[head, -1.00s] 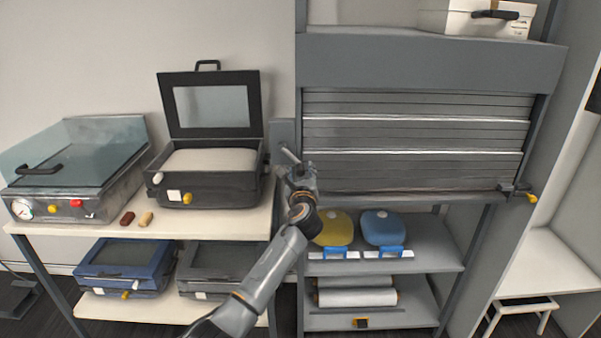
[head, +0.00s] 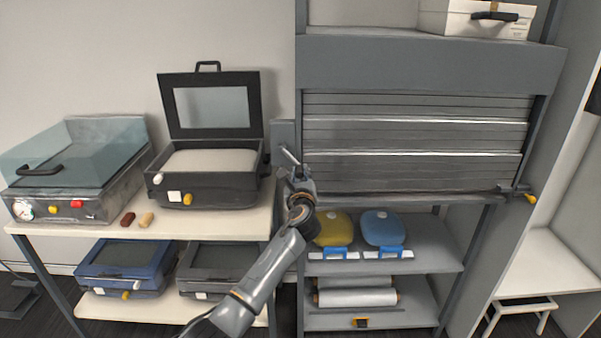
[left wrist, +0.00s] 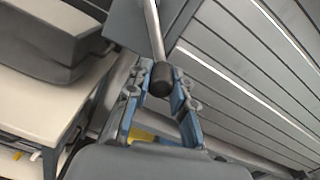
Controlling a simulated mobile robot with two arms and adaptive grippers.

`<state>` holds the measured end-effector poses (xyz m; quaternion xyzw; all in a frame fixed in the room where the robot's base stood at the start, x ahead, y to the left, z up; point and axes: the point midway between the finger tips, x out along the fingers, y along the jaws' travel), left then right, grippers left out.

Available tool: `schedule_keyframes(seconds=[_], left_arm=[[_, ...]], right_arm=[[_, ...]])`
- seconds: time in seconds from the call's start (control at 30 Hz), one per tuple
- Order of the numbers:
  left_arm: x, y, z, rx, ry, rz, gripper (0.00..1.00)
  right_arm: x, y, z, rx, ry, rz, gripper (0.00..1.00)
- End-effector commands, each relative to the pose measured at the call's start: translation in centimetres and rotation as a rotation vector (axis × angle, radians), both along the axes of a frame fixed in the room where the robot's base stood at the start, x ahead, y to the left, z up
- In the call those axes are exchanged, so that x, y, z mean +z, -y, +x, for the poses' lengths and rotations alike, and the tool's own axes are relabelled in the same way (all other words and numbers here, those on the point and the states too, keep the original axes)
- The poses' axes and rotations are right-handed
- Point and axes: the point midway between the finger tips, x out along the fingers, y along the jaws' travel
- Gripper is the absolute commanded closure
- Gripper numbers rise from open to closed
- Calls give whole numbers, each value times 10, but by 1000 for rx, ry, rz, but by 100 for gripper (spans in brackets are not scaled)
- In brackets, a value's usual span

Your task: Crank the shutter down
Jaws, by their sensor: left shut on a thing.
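The grey slatted shutter (head: 415,135) hangs in its frame under a grey housing (head: 430,66). The crank's metal rod (head: 289,155) is at the shutter's left side, by a grey plate. My left gripper (head: 298,174) is shut on the crank's black knob. In the left wrist view the knob (left wrist: 162,78) sits between the fingertips (left wrist: 158,92), with the rod (left wrist: 153,30) running up from it. The shutter slats (left wrist: 255,60) show to the right. My right gripper is in neither view.
Left of the crank, a table (head: 110,236) bears an open black case (head: 205,185) and a glass-lidded machine (head: 75,175). Below the shutter, shelves hold yellow (head: 332,229) and blue (head: 382,228) items. A yellow-tipped latch (head: 530,197) juts out at the shutter's lower right.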

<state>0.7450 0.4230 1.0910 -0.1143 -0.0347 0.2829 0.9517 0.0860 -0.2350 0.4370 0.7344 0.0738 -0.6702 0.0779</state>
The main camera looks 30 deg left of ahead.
Motion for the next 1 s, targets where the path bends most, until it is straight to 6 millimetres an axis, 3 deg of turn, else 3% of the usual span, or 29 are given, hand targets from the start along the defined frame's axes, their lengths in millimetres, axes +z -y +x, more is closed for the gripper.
schedule_keyframes(seconds=[0.6,1.0], left_arm=[[-11,-29,-17,4,-244,395,100],[-15,-42,-25,4,-356,581,100]], right_arm=[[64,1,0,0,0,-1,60],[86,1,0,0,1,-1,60]])
